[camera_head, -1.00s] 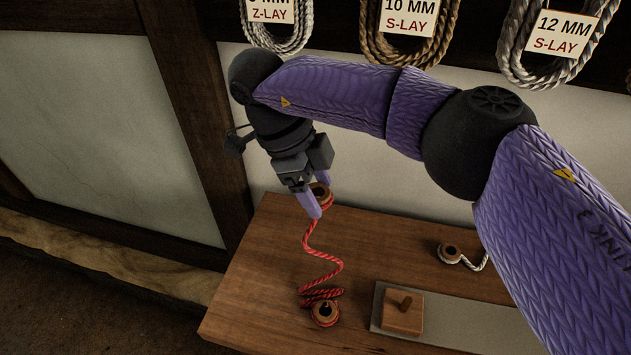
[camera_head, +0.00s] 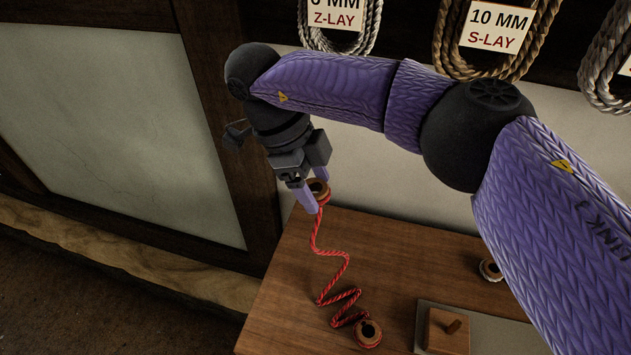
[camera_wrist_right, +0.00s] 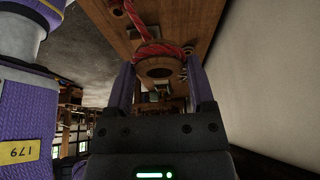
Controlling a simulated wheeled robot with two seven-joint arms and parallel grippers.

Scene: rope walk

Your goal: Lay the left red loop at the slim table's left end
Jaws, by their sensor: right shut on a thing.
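My right gripper (camera_head: 312,203) is shut on a wooden ring wrapped in red cord, the red loop (camera_head: 318,187). It holds the loop near the back left corner of the wooden table (camera_head: 290,290). In the right wrist view the loop (camera_wrist_right: 158,70) sits between the two fingers of the gripper (camera_wrist_right: 159,80). A red rope (camera_head: 330,253) runs from it down in a zigzag to a second red-wrapped wooden ring (camera_head: 368,333) near the table's front. Whether the held loop touches the table cannot be told. My left gripper is not in view.
A wooden block with a peg (camera_head: 446,330) stands on a grey plate (camera_head: 490,325) to the right. A white-corded ring (camera_head: 490,269) is partly hidden by my right arm. Rope coils with labels (camera_head: 334,12) hang on the wall behind. Bare tabletop lies right of the rope.

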